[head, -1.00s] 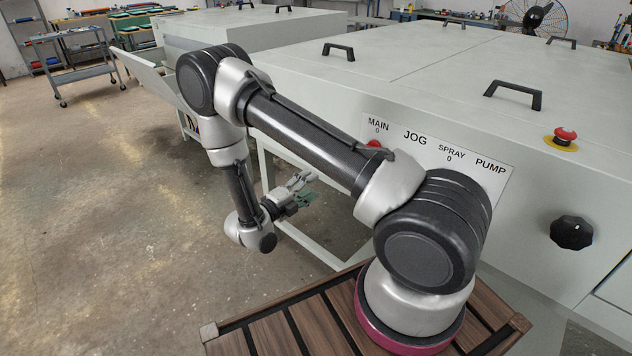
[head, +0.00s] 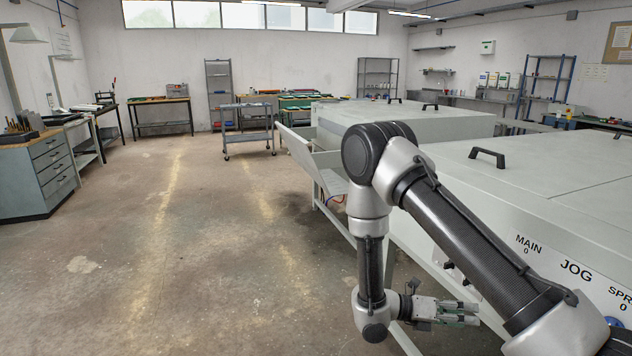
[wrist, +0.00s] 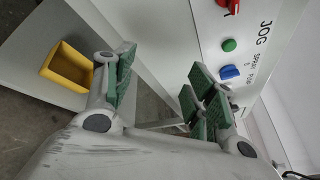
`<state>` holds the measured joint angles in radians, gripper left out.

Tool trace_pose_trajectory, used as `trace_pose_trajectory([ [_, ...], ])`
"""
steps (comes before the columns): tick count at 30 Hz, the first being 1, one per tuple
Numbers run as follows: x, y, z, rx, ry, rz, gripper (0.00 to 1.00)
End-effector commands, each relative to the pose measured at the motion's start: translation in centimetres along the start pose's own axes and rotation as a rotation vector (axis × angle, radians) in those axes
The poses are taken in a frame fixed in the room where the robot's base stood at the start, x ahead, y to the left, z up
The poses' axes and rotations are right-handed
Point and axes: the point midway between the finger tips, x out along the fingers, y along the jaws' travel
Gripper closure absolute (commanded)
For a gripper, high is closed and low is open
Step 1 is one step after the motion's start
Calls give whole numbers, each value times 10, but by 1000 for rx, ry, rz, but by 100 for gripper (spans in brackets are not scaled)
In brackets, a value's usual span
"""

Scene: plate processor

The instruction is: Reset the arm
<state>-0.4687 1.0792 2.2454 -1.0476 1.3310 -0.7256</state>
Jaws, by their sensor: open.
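My gripper (head: 462,312) is open and empty in the head view, at the lower right, beside the front of the white machine (head: 560,190). My arm is bent, with its elbow high and its forearm hanging down to the gripper. In the wrist view my gripper (wrist: 160,95) shows its green finger pads apart with nothing between them. The machine's panel, with a green button (wrist: 229,45) and a blue knob (wrist: 228,72), lies beyond the right finger.
A yellow bin (wrist: 68,67) sits on a pale surface at the left in the wrist view. A grey cart (head: 248,130) and a drawer cabinet (head: 38,175) stand farther off. The concrete floor (head: 190,250) at the left is clear.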

Motion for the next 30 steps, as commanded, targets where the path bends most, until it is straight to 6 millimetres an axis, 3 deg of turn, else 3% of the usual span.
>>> trace_pose_trajectory([
  [8, -4, -85, 8, 580, 400, -105, 45],
  [18, -30, -186, 22, 1297, 998, -302, 45],
  [30, -54, -286, 49, 1796, 1648, -362, 45],
])
